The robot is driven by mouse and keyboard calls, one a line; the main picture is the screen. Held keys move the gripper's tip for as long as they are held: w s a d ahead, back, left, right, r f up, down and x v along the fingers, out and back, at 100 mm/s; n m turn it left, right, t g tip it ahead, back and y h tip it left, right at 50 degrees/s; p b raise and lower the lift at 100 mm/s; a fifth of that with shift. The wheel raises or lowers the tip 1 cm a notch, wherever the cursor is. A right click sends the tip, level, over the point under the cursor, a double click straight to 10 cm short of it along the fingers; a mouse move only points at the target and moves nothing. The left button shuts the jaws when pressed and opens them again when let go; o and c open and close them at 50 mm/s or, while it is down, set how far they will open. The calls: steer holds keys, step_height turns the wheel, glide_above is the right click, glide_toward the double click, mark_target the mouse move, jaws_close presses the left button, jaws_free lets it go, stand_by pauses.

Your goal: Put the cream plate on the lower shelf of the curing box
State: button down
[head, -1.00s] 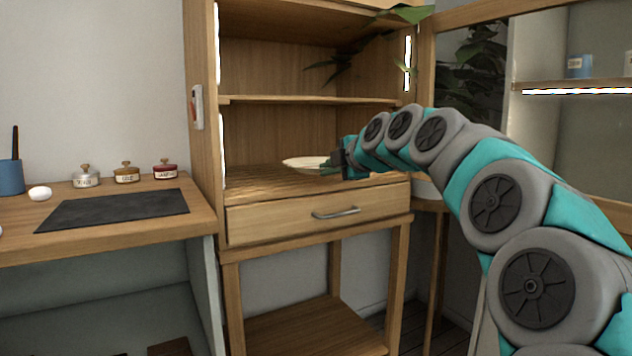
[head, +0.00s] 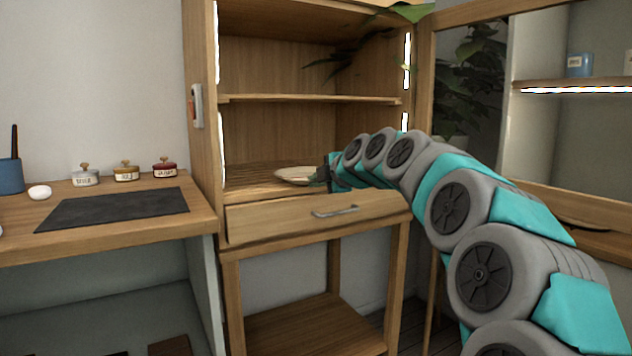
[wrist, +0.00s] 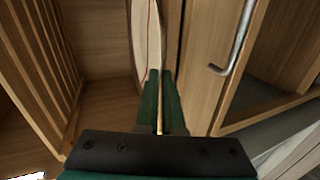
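The cream plate (head: 295,175) is roughly level in the lower compartment of the wooden curing box (head: 204,140), at or just above the lower shelf (head: 245,184). Whether it touches the shelf I cannot tell. My gripper (head: 328,172) reaches in from the right at the plate's right rim. In the wrist view the plate (wrist: 147,40) is seen at a steep angle with a thin reddish seam, and it runs to the fingertips (wrist: 160,78). The fingers are close together on its rim; the exact contact is partly hidden.
A middle shelf (head: 310,99) is above the plate. A drawer with a handle (head: 336,211) is below the lower shelf. The framed door (head: 428,80) stands open at right, and leaves (head: 345,60) hang in the upper compartment. A worktop with a dark mat (head: 115,208) and small jars is at left.

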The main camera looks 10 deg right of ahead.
steer(key=shift+f, duration=0.15)
steer(key=c, duration=1)
jaws_free()
steer(key=shift+c, duration=0.2)
steer(key=v, duration=1.2)
steer(key=shift+r+b, duration=0.25)
steer(key=shift+b, duration=0.1)
